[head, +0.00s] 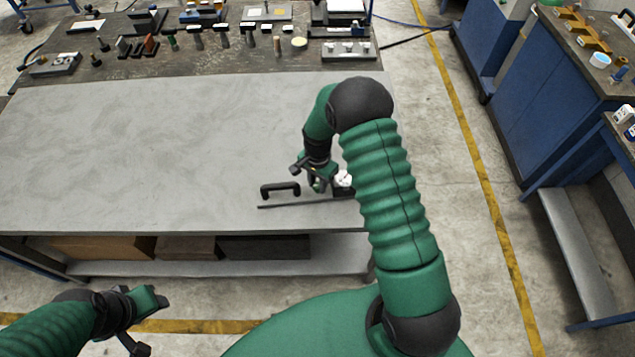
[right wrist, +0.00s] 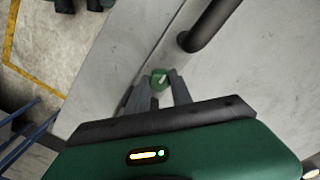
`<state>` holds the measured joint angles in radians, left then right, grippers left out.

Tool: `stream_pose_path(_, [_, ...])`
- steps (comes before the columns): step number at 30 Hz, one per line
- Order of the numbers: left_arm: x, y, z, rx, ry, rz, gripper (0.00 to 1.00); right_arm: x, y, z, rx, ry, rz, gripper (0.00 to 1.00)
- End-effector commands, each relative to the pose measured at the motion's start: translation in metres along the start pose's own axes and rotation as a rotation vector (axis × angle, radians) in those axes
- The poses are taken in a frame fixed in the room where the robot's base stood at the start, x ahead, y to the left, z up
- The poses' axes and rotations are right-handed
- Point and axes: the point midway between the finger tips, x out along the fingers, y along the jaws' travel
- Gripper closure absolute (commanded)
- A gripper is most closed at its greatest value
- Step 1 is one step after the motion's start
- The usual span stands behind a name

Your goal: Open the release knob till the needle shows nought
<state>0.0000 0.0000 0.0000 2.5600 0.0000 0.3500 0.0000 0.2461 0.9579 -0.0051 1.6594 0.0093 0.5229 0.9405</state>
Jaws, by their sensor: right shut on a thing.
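The release knob (right wrist: 159,79) shows as a small green piece with a pale mark between the fingertips of my right gripper (right wrist: 159,91) in the right wrist view. The gripper is shut on it. In the head view my right gripper (head: 318,185) is low over the front right of the table, and its fingers mostly hide the knob. A small round white-faced gauge (head: 343,179) stands just right of it; its needle is too small to read. My left gripper (head: 141,318) is open and empty, in front of the table at lower left.
A black handle (head: 280,189) stands left of the right gripper, with a thin dark bar (head: 300,202) in front. The grey tabletop (head: 150,150) is clear to the left. Several small tools and blocks line the back. A blue bench (head: 555,100) stands off to the right.

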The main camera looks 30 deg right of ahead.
Motion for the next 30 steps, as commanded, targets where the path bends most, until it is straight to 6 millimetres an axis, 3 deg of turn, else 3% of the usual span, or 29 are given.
stream_pose_path(24, [-0.0002, 0.0, 0.0, 0.0, 0.0, 0.0, 0.53, -0.0009, -0.0007, -0.0005, 0.001, 0.001, -0.002, 1.0])
stream_pose_path(25, [-0.0002, 0.0, 0.0, 0.0, 0.0, 0.0, 0.53, -0.0009, -0.0007, -0.0005, 0.001, 0.001, -0.002, 0.7])
stream_pose_path(30, [-0.0002, 0.0, 0.0, 0.0, 0.0, 0.0, 0.53, -0.0005, -0.0005, -0.0003, 0.001, 0.001, -0.001, 0.51])
